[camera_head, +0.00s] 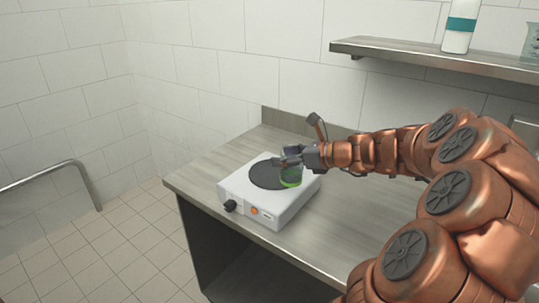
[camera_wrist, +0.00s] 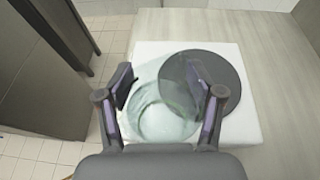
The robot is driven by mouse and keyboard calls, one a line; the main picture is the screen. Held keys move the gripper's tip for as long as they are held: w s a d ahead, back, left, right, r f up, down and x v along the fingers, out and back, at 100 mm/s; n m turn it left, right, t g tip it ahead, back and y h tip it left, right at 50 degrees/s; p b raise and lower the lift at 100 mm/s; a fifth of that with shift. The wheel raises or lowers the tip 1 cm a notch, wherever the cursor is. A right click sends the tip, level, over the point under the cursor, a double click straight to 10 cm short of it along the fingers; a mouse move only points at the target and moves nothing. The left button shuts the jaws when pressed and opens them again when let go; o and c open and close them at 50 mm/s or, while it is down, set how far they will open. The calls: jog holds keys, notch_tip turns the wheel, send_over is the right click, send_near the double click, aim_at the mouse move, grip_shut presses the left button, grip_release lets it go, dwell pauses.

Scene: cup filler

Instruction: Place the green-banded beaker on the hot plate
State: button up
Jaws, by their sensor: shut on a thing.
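The hot plate (camera_head: 237,188) is a white box with a round dark top and front knobs, standing on the bench. The green-banded beaker (camera_head: 291,177) is at the right part of the dark disc in the head view. My gripper (camera_head: 287,160) is shut on it near its rim. In the wrist view the clear beaker (camera_wrist: 165,122) sits between the fingers of my gripper (camera_wrist: 163,85), overlapping the edge of the dark disc of the hot plate (camera_wrist: 232,62). I cannot tell whether its base touches the plate.
The grey bench (camera_head: 340,225) is clear to the right of the hot plate. A wall shelf (camera_head: 420,57) holds a white bottle with a teal band (camera_head: 460,25) and a glass vessel (camera_head: 531,42). A metal rail (camera_head: 45,174) is at the left.

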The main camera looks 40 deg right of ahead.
jog(key=p, duration=0.2)
send_over(268, 170)
jog(key=shift+d+f+p, duration=0.1)
jog(key=shift+f+p, duration=0.2)
jog(key=shift+f, duration=2)
jog(key=shift+f, duration=0.1)
jog(key=o, duration=1.4)
jog(key=shift+c, duration=0.2)
